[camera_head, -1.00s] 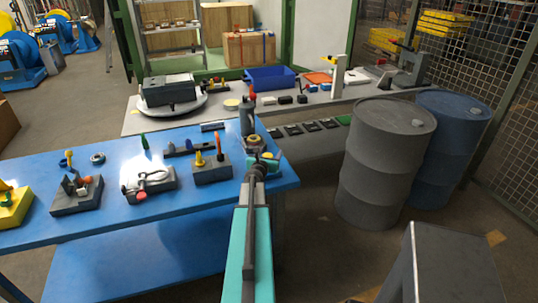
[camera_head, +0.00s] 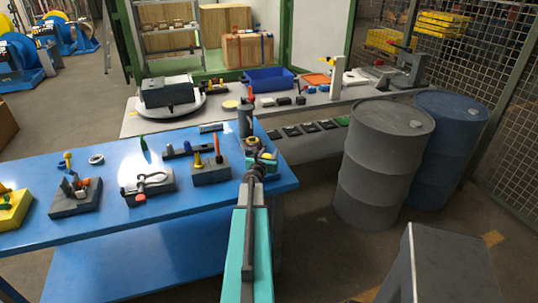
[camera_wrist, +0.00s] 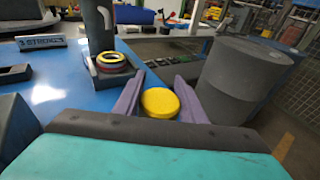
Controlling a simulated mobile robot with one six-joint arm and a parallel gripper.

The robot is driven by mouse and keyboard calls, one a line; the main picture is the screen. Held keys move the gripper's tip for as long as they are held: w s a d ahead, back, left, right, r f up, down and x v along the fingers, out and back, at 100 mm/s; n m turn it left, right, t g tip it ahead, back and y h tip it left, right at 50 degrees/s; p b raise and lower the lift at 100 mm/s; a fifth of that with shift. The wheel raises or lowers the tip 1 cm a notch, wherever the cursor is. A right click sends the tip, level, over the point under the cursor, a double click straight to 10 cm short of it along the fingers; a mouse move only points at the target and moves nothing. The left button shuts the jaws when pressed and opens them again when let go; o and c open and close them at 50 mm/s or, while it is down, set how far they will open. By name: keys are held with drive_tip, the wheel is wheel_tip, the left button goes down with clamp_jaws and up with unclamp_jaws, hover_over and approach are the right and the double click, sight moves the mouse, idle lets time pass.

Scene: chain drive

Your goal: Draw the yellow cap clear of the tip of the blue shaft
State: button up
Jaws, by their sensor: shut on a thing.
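The round yellow cap (camera_wrist: 160,102) sits between the two purple fingers of my gripper (camera_wrist: 159,90) in the wrist view. My gripper is shut on its sides. In the head view the cap (camera_head: 268,155) is a small yellow spot at my gripper (camera_head: 263,163), by the right end of the blue table. I cannot make out the blue shaft in either view. The cap and fingers hide what is under them, so I cannot tell whether the cap still sits on the shaft.
A dark post (camera_wrist: 100,28) with rings (camera_wrist: 112,62) at its foot stands just left of my gripper on the blue table (camera_head: 110,220). A block with upright pegs (camera_head: 210,170) is further left. A grey drum (camera_head: 384,165) and a blue drum (camera_head: 450,140) stand to the right.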

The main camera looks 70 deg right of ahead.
wheel_tip(320, 180, up, 8)
drive_tip(key=p, duration=0.6)
drive_tip(key=shift+p, duration=0.3)
idle(1.1)
